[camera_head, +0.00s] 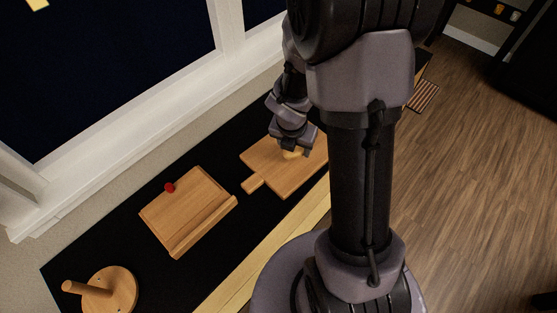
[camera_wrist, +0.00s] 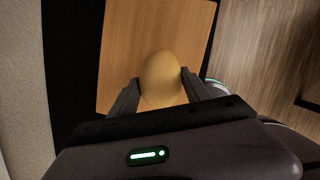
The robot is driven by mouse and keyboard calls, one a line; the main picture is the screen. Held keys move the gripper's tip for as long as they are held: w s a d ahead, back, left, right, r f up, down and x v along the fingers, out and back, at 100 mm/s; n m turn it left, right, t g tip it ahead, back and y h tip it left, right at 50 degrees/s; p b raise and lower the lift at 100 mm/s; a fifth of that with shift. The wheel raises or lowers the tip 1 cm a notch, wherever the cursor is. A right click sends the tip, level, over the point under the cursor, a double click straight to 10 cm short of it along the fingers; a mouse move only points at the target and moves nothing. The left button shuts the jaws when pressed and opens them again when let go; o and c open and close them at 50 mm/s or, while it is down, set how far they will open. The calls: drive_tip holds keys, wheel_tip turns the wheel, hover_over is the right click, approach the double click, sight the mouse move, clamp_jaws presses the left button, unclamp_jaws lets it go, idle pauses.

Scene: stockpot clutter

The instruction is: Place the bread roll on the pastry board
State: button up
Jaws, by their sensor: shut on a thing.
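The bread roll (camera_wrist: 161,78) is a rounded tan shape between the two fingers of my gripper (camera_wrist: 160,92) in the wrist view. My gripper is shut on it. In the head view the roll (camera_head: 292,153) shows small under my gripper (camera_head: 294,148), over a wooden board with a handle (camera_head: 285,181), which looks like the pastry board. The board's plain surface (camera_wrist: 125,45) fills the middle of the wrist view behind the roll. I cannot tell whether the roll touches the board.
A wooden stand with a ledge (camera_head: 190,215) sits left of the board, with a small red object (camera_head: 169,187) at its top edge. A round wooden piece with a peg (camera_head: 112,290) is at the lower left. Black counter (camera_head: 215,262) lies bare between them. A window wall runs behind.

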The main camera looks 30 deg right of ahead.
sight(280, 161)
drive_tip(key=a, duration=0.1)
drive_tip(key=w+a, duration=0.1)
drive_tip(key=a+b, duration=0.1)
drive_tip(key=a, duration=0.1)
drive_tip(key=shift+w+f, duration=0.2)
drive_tip(key=shift+f, duration=0.05)
drive_tip(key=f+b, duration=0.3)
drive_tip(key=shift+a+f, duration=0.2)
drive_tip(key=shift+f, duration=0.2)
drive_tip(key=shift+c, duration=0.8)
drive_tip(key=shift+r, duration=0.25)
drive_tip(key=shift+f, duration=0.15)
drive_tip(key=o, duration=1.5)
